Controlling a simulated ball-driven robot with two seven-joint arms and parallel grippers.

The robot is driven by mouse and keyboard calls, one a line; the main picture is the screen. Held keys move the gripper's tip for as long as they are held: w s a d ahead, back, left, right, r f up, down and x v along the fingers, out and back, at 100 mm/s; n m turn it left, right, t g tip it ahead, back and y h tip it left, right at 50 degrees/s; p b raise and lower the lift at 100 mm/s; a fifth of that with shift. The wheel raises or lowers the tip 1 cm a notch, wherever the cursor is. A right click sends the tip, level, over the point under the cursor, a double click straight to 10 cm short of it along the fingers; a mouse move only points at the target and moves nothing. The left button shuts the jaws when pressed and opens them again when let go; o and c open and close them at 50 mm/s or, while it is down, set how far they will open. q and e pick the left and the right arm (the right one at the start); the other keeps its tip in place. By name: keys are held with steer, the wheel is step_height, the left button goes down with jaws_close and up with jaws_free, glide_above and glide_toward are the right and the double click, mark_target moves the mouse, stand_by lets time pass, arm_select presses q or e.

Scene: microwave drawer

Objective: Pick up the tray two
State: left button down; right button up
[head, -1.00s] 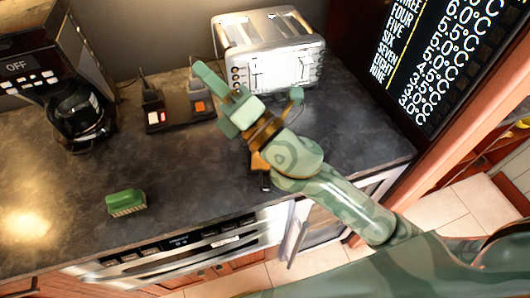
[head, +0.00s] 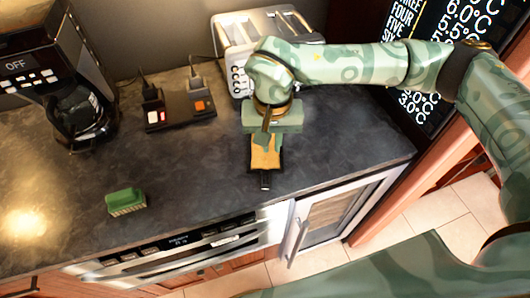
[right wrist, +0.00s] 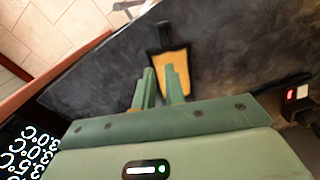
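A small flat tray-like piece (head: 265,158), orange with a black edge and handle, lies on the dark counter near its front edge. It also shows in the right wrist view (right wrist: 179,62), beyond my fingers. No number on it is readable. My right gripper (head: 264,140) points down at its back end. In the right wrist view, the two green fingers (right wrist: 161,72) of this gripper stand apart with a gap between the tips. Part of the piece is hidden behind the fingers, and contact cannot be told. My left gripper is not in view.
A silver toaster (head: 283,26) stands behind my right arm. A black box with switches (head: 180,112), a coffee maker (head: 85,120) and a green brush (head: 126,202) are to the left. A dark temperature screen (head: 412,30) is at right. The counter's middle is clear.

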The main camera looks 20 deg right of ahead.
glide_above(270, 177)
steer(key=f, duration=0.6)
steer(key=shift+w+d+f, duration=0.1)
steer(key=shift+w+f, duration=0.1)
steer(key=shift+f, duration=0.1)
steer(key=f, duration=0.2)
steer(key=f+b, duration=0.1)
steer(key=f, duration=0.2)
steer(key=shift+s+f, duration=0.2)
steer(key=shift+f, duration=0.05)
jaws_close()
